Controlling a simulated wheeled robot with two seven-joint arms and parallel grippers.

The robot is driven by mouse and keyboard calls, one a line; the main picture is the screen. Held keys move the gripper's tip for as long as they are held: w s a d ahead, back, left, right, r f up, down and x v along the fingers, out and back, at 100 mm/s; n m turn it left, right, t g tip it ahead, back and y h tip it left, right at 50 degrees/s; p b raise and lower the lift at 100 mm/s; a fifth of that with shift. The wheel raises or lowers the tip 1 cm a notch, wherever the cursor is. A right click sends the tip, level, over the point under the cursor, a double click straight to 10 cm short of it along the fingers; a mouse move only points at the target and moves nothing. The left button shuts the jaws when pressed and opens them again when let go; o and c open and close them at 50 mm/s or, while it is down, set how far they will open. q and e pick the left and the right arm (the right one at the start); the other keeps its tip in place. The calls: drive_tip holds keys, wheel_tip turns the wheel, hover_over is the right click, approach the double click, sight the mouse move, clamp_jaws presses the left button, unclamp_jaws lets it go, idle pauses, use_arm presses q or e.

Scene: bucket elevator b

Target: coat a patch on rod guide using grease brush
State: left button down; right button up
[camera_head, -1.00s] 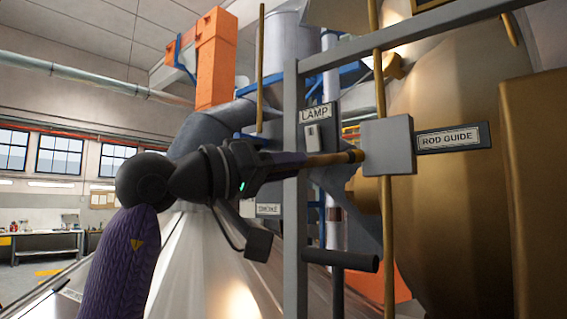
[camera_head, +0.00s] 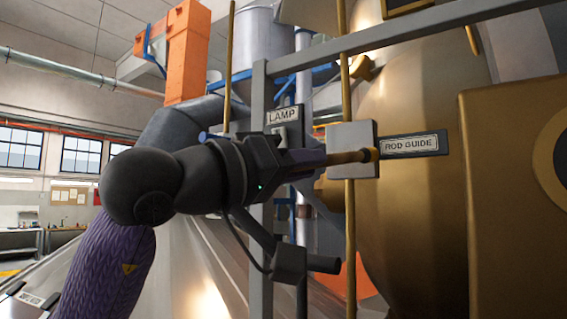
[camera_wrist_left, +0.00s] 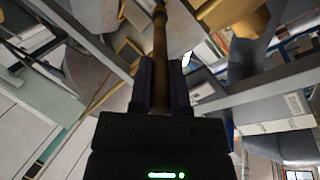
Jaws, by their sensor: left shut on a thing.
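The rod guide is a grey block (camera_head: 340,138) on a vertical brass rod (camera_head: 348,225), with a "ROD GUIDE" plate (camera_head: 409,144) to its right. My left gripper (camera_head: 318,158) comes in from the left, shut on the brown handle of the grease brush (camera_head: 350,157). The brush lies roughly level across the front of the block, its tip near the block's right edge; I cannot tell if it touches. In the left wrist view the handle (camera_wrist_left: 160,50) runs up from between the dark fingers (camera_wrist_left: 165,88). My right gripper is not in view.
A grey upright frame post (camera_head: 260,90) and a "LAMP" plate (camera_head: 283,115) stand close by my left gripper. A large brass drum (camera_head: 405,220) fills the right.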

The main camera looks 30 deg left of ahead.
use_arm(q)
drive_tip(key=shift+r+p, duration=0.4)
drive_tip(key=shift+r, duration=0.3)
drive_tip(key=shift+a, duration=4.05)
drive_tip(key=shift+d+r, duration=0.2)
drive_tip(key=shift+d, duration=1.2)
drive_tip(key=shift+d+r, duration=0.25)
drive_tip(key=shift+d, duration=1.1)
drive_tip(key=shift+d+r, duration=0.2)
drive_tip(key=shift+d, duration=1.2)
drive_tip(key=shift+a, duration=0.1)
drive_tip(key=shift+s+a, duration=0.1)
drive_tip(key=shift+s, duration=0.25)
drive_tip(key=shift+s+a+b, duration=0.15)
drive_tip(key=shift+s+b, duration=0.2)
drive_tip(key=shift+s, duration=2.3)
